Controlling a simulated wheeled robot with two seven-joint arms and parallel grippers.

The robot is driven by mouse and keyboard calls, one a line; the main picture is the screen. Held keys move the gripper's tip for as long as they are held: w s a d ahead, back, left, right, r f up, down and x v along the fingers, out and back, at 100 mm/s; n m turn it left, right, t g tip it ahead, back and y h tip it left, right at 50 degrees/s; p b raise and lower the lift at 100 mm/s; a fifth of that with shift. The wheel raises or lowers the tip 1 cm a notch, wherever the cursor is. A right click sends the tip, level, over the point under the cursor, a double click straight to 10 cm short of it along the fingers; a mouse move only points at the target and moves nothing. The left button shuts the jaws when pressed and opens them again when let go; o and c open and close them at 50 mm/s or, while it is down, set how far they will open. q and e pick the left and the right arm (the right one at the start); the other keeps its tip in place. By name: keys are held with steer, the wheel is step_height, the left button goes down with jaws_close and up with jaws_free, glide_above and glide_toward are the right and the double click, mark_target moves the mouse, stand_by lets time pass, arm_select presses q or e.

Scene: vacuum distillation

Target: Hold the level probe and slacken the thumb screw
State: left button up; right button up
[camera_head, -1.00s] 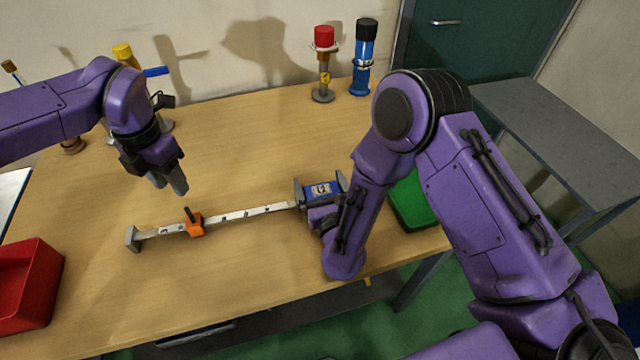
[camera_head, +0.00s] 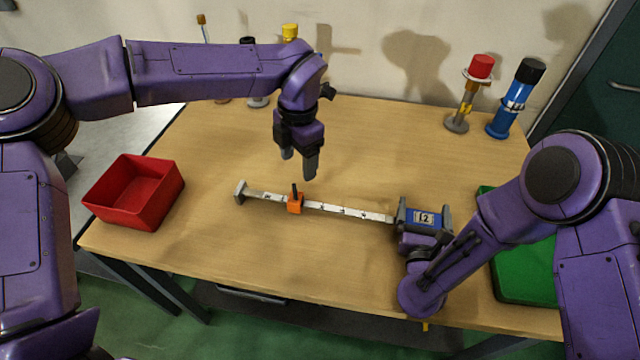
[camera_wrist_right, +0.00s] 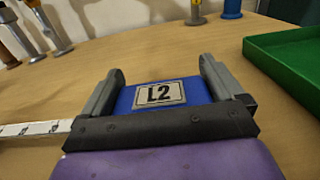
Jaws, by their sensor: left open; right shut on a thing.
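The level probe is a white marked bar (camera_head: 345,211) with a blue body (camera_head: 425,219) labelled L2 at its right end and a grey foot (camera_head: 241,192) at its left end. An orange slider (camera_head: 295,204) with an upright dark thumb screw (camera_head: 294,189) sits on the bar near the left end. My right gripper (camera_head: 423,213) is shut on the blue body; in the right wrist view its grey fingers flank the blue body (camera_wrist_right: 158,94). My left gripper (camera_head: 299,165) is open and empty, above and just behind the thumb screw, apart from it.
A red bin (camera_head: 135,192) stands at the table's left. A green tray (camera_head: 525,262) lies at the right, partly behind my right arm. A red-capped stand (camera_head: 470,95) and a blue cylinder (camera_head: 515,100) stand at the back right.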

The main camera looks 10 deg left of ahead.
mark_target(295, 189)
arm_select(q)
steer(key=w+d+r+m+g+y, duration=0.2)
steer(key=d+m+y, duration=0.15)
steer(key=m, duration=0.25)
steer(key=x, duration=1.1)
steer(key=shift+w+a+f, duration=0.15)
steer(key=shift+a+f, duration=0.05)
steer(key=shift+f, duration=0.2)
steer(key=c, duration=1.1)
